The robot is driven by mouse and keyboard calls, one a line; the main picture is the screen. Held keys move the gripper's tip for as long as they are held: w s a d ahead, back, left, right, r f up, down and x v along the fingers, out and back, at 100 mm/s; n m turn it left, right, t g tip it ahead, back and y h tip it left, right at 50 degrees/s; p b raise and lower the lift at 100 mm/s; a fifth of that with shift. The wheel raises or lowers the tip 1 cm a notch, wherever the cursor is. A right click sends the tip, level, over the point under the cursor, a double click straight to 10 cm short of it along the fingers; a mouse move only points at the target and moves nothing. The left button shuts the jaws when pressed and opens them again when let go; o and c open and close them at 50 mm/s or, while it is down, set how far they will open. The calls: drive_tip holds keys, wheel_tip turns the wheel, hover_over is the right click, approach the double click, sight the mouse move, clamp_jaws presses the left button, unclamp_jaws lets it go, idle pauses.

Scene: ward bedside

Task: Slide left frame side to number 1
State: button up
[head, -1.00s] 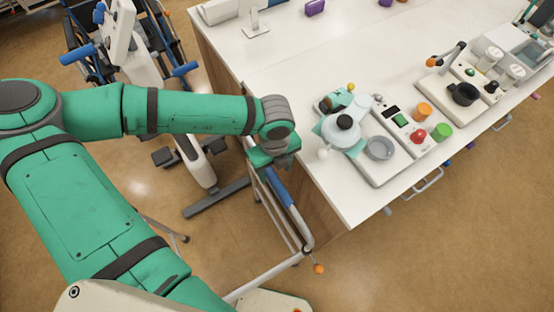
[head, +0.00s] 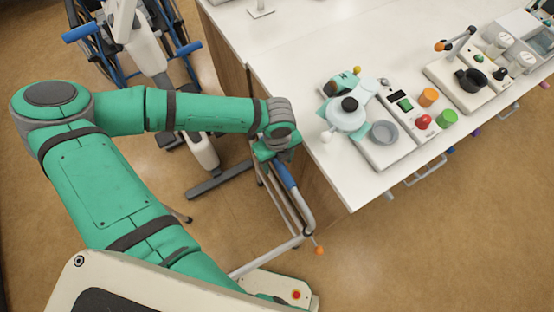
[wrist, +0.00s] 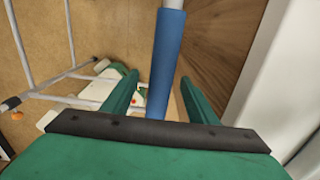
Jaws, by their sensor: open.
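A grey metal walking frame (head: 268,252) with a blue grip (head: 286,175) stands on the floor beside the white counter. My gripper (head: 275,148) is above the far end of the blue grip; its fingers are mostly hidden in the head view. In the wrist view my gripper (wrist: 158,77) is open, with one green finger on each side of the blue grip (wrist: 167,60). I cannot tell whether either finger touches it. An orange knob (head: 319,250) sits low on the frame. No number mark is readable.
The white counter (head: 300,70) with its wooden side is close to the right of the gripper. It carries devices, including a base with a grey dish (head: 384,132). A wheelchair (head: 90,55) and a white stand (head: 150,60) are behind. Floor at lower right is clear.

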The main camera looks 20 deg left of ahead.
drive_tip(key=c, duration=1.2)
drive_tip(key=shift+f, duration=1.2)
drive_tip(key=shift+w, duration=0.15)
drive_tip(key=o, duration=1.2)
drive_tip(key=shift+a, duration=0.15)
drive_tip(key=shift+d+r, duration=0.1)
drive_tip(key=shift+d, duration=0.1)
